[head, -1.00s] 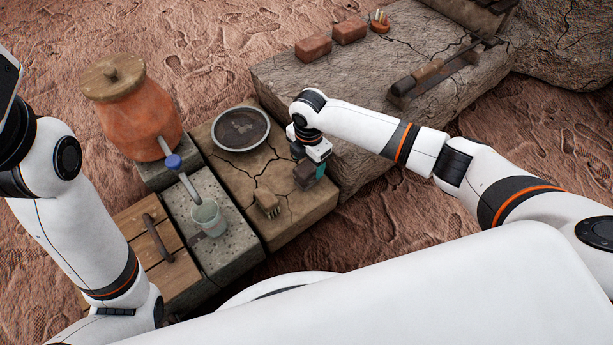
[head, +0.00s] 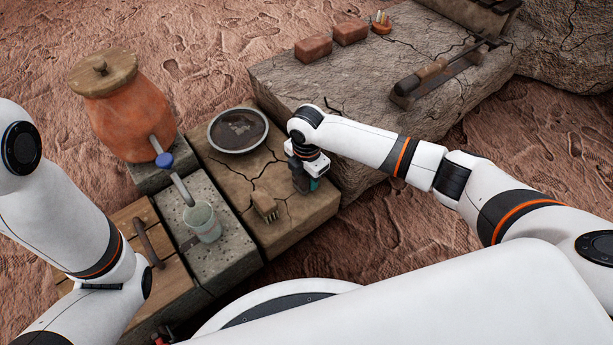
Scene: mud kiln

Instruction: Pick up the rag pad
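My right gripper (head: 304,187) points down at the right edge of the cracked clay block (head: 238,180). Its dark fingers are small and partly covered by the wrist, so I cannot tell whether they are open or shut. A small teal patch (head: 315,184) shows at the fingers; I cannot tell whether it is part of the gripper or something at it. I cannot make out the rag pad for certain; it may be hidden under or behind the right gripper. My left gripper is out of view; only the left arm shows at the left edge.
A lidded clay jar (head: 130,115) with a spout stands behind a glass (head: 203,222). Bricks (head: 313,48) and a long-handled tool (head: 424,76) rest on the stone slab.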

